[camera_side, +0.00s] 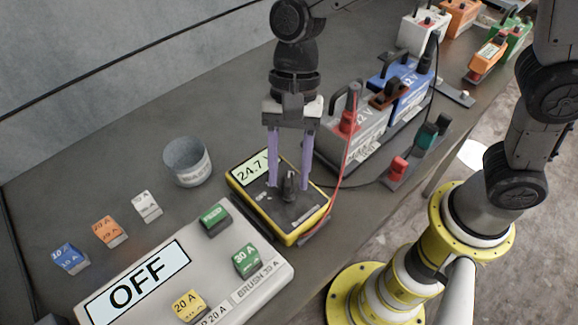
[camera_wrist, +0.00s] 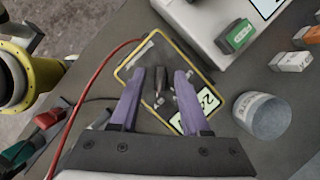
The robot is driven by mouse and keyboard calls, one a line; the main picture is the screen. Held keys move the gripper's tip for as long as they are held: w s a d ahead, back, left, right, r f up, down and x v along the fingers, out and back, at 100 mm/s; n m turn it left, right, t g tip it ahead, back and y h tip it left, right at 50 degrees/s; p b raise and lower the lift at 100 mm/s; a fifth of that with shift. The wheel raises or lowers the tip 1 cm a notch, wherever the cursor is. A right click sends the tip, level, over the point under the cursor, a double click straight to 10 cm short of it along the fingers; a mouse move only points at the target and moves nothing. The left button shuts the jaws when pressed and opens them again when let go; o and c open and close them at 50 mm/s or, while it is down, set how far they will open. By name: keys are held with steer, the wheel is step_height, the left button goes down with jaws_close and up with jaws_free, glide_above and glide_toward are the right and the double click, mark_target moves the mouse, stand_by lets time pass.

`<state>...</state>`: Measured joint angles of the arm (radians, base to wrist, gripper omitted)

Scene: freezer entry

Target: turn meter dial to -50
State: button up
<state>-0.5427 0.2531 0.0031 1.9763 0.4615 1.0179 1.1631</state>
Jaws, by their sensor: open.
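The yellow-edged meter (camera_side: 305,222) lies on the grey table with its display (camera_side: 248,169) reading about 24.7, partly hidden by my gripper. Its dark dial (camera_side: 288,187) stands up from the face; the setting it points to is too small to read. My gripper (camera_side: 289,184) is over the meter, pointing down, its two purple fingers apart on either side of the dial. In the wrist view the dial (camera_wrist: 158,84) lies between the open fingertips (camera_wrist: 157,75), and I cannot tell whether they touch it. The meter (camera_wrist: 143,62) is also there, its display partly covered by a finger.
A panel reading OFF (camera_side: 138,287) with colored fuses is at front left. A grey cup (camera_side: 187,162) stands left of the meter. Grey (camera_side: 345,135) and blue (camera_side: 400,88) battery units are behind right. A red cable (camera_side: 350,150) runs along the meter's right side. Loose fuses (camera_side: 109,231) lie left.

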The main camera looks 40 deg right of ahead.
jaws_close()
steer(key=shift+n, duration=0.3)
stand_by(0.3)
steer(key=n+g+h, duration=0.1)
steer(key=n, duration=0.2)
steer(key=shift+w+a+n, duration=0.1)
steer(key=shift+a+n, duration=0.05)
steer(key=shift+n, duration=0.15)
steer(key=n+h, duration=0.1)
steer(key=n, duration=0.1)
steer(key=n+h, duration=0.1)
steer(key=n, duration=0.2)
steer(key=shift+a+n+g, duration=0.15)
steer(key=shift+n+g, duration=0.15)
steer(key=n+h, duration=0.2)
steer(key=n, duration=0.3)
steer(key=shift+a, duration=0.15)
steer(key=n, duration=0.2)
steer(key=n+t+h, duration=0.1)
steer(key=n, duration=0.2)
steer(key=shift+r+h, duration=0.1)
steer(key=shift+h, duration=0.2)
steer(key=shift+t, duration=0.3)
